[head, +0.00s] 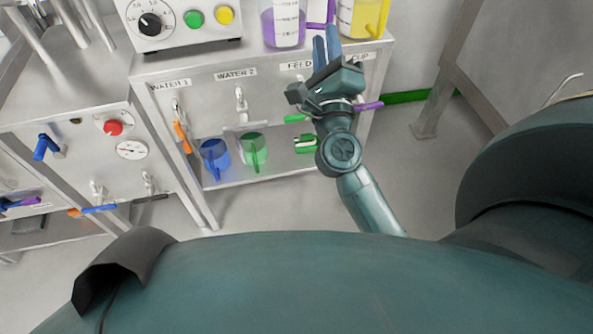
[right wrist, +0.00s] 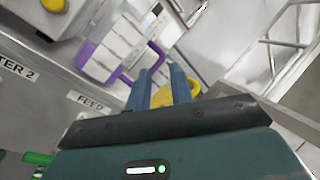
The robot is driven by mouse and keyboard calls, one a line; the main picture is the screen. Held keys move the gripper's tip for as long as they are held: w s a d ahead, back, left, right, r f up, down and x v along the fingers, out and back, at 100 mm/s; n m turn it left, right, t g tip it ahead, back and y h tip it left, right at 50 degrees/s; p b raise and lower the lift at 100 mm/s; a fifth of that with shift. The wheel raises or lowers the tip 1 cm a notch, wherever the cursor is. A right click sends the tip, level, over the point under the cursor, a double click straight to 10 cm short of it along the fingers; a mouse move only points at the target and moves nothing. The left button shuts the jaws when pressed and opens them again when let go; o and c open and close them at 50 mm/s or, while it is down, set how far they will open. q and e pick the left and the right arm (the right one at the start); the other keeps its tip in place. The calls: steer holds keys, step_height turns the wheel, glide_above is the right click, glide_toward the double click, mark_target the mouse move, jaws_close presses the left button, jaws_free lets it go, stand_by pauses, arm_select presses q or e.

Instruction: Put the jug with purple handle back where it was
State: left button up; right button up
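The jug with purple handle (head: 285,24) is clear with purple liquid and stands upright on the bench top, at the top of the head view. Its purple handle (head: 320,13) is on its right side. In the right wrist view the jug (right wrist: 118,40) is at upper left. My right gripper (head: 326,45) is just in front of the handle, its two blue fingers (right wrist: 162,85) apart with a gap between them. The handle is beside the left finger in the wrist view; whether they touch I cannot tell. My left gripper is not in view.
A yellow jug (head: 359,18) stands right of the purple one; its handle (right wrist: 163,98) shows behind my fingers. A control box (head: 180,25) stands left. Blue (head: 214,158) and green (head: 253,150) jugs sit on the lower shelf (head: 285,166) under labelled taps.

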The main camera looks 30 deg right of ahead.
steer(key=s+a+f+n+g+y, duration=0.3)
steer(key=s+a+f+n+y, duration=0.3)
steer(key=n, duration=1)
steer(key=s+a+f+n+g+y, duration=0.4)
steer(key=s+a+f+n+y, duration=0.3)
steer(key=n, duration=0.9)
steer(key=s+a+f, duration=0.1)
steer(key=s+f, duration=0.2)
steer(key=shift+s+f, duration=0.2)
steer(key=shift+f, duration=0.1)
steer(key=shift+d, duration=0.1)
